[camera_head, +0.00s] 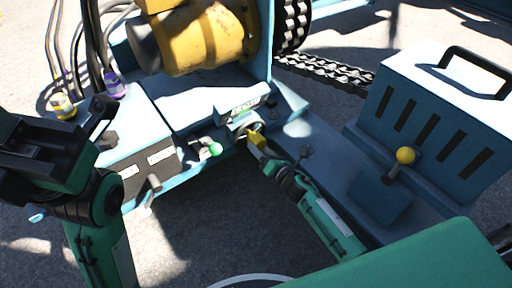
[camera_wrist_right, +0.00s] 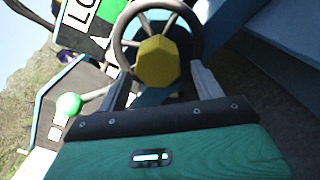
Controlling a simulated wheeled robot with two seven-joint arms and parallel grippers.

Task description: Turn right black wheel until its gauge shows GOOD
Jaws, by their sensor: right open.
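The black wheel (camera_wrist_right: 123,37) shows as a dark spoked ring in the right wrist view, with a yellow faceted piece (camera_wrist_right: 158,62) in front of its lower middle. In the head view the wheel (camera_head: 259,124) is small and partly hidden. My right gripper (camera_wrist_right: 161,70) is open, its fingers on either side of the yellow piece; I cannot tell whether they touch it. The gauge (camera_wrist_right: 85,14) beside the wheel has a green patch and a white label starting "LO", cut off; its pointer is not readable. My left gripper (camera_head: 103,112) is at the left, its jaws unclear.
A green-tipped lever (camera_head: 215,149) stands left of the wheel, also seen in the wrist view (camera_wrist_right: 69,104). A yellow-knobbed lever (camera_head: 405,155) stands by the blue vented box (camera_head: 440,110). A yellow motor (camera_head: 205,40) and a chain (camera_head: 325,72) lie behind. Grey ground is open below.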

